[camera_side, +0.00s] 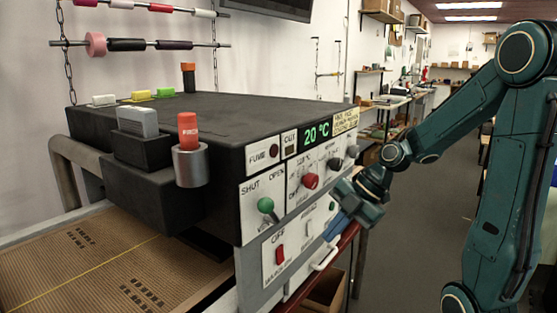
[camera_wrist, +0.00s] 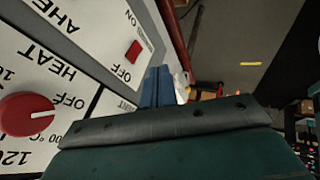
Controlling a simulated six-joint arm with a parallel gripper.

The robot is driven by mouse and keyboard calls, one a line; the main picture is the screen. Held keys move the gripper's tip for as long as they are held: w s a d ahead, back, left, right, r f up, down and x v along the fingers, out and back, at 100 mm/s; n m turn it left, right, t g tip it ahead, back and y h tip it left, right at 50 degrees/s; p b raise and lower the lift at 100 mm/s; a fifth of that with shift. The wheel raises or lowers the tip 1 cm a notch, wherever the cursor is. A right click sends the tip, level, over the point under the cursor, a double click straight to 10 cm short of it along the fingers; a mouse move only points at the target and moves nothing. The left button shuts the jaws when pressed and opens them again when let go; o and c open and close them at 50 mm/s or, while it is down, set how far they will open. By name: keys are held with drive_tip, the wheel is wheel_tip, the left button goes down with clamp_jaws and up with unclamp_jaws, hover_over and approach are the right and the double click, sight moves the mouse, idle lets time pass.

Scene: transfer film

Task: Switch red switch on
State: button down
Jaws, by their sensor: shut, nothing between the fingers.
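The red switch (camera_side: 280,254) is a small red rocker on the lower front panel of a dark machine, below the green knob. An OFF label sits just above it in the side view. A red switch (camera_wrist: 134,50) also shows in the wrist view, between ON and OFF labels. I cannot tell which way it is tipped. My gripper (camera_side: 334,234) has blue fingers shut together and empty, in front of the panel to the right of the red switch. In the wrist view, my gripper (camera_wrist: 158,78) points beside the red switch, apart from it in the picture. Contact with the panel is unclear.
A green knob (camera_side: 265,205) and a red heat knob (camera_side: 310,181) stick out of the panel. The red heat knob (camera_wrist: 27,114) is at left in the wrist view. A pale handle (camera_side: 325,258) stands out below my fingers. Open floor (camera_side: 420,210) lies behind my arm.

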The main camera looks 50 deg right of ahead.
sight(281, 260)
drive_tip(key=w+a+f, duration=0.3)
drive_tip(key=w+f, duration=0.5)
drive_tip(key=shift+a, duration=0.2)
idle(0.4)
drive_tip(key=shift+w+f, duration=0.15)
drive_tip(key=shift+w, duration=0.15)
idle(0.3)
drive_tip(key=shift+r, duration=0.2)
drive_tip(key=shift+r, duration=0.6)
drive_tip(key=shift+w, duration=0.1)
